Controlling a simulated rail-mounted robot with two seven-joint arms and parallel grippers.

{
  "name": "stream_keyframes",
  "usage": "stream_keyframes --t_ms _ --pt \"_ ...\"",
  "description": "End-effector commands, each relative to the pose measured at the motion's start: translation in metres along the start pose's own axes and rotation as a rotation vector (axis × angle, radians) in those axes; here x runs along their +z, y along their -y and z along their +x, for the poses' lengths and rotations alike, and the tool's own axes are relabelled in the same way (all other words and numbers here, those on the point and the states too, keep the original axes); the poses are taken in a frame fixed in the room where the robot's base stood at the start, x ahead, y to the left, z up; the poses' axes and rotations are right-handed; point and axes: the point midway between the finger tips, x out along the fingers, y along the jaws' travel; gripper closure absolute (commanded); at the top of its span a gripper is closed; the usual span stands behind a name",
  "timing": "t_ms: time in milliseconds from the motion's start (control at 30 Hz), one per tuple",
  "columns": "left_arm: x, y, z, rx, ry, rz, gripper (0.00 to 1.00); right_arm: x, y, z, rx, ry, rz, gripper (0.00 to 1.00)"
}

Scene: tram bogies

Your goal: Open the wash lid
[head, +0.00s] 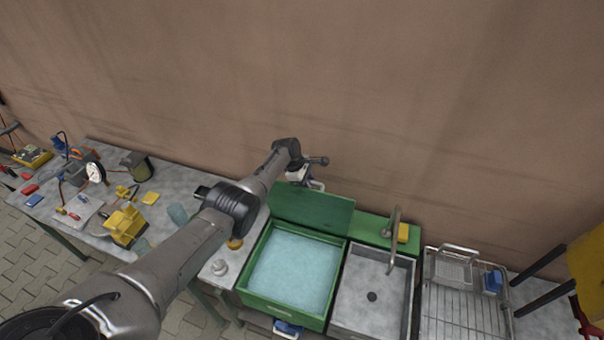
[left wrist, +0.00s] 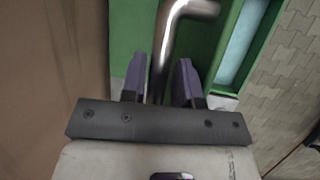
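The green wash lid (head: 312,211) is raised at the back of the green wash tub (head: 338,315), whose pale blue water is uncovered. Gaps show between the bar and both fingers. The bar lies over a green surface and looks like the lid's handle. My right gripper is not in view.
A grey sink (head: 345,310) with a tall tap (head: 394,240) stands right of the tub. A wire drying rack (head: 465,310) is further right. A workbench with tools, including a yellow device (head: 126,226), is at the left. The wall is close behind.

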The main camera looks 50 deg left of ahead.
Motion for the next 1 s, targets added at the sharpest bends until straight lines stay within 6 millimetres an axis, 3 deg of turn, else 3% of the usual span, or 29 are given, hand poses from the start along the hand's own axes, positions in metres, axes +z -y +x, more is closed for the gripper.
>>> stream_keyframes --t_ms 367,700,1000 --pt "0.001 -0.001 -0.056 0.004 -0.001 0.001 0.71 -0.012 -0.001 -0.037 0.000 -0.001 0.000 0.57" --pt "-0.001 0.000 -0.106 0.002 -0.002 0.001 0.71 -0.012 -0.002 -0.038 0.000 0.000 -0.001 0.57" --pt "-0.001 0.000 -0.132 0.001 -0.002 0.000 0.71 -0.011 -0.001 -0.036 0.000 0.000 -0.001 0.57"
